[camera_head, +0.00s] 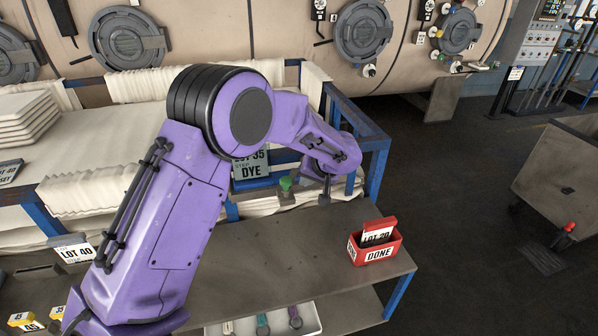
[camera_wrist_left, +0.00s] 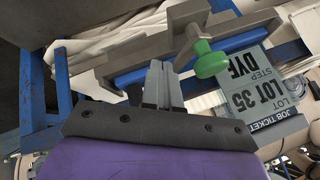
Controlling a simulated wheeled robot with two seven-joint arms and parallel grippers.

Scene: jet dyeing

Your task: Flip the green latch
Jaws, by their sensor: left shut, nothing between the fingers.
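In the left wrist view the green latch (camera_wrist_left: 207,57) is a rounded knob on a grey metal bracket. My left gripper (camera_head: 325,196) is at the right of the knob in the head view. In the left wrist view my left gripper (camera_wrist_left: 160,72) has its fingers together and empty, just left of the knob, with a small gap showing between them. The LOT 35 ticket (camera_wrist_left: 262,95) is right of the knob. My right gripper is in neither view.
A grey bench (camera_head: 290,250) lies in front of the blue frame (camera_head: 372,140). A red DONE box (camera_head: 375,245) with a LOT 20 ticket stands on its right end. White cloth stacks (camera_head: 100,150) lie at the left. Large round machine doors (camera_head: 362,32) are behind.

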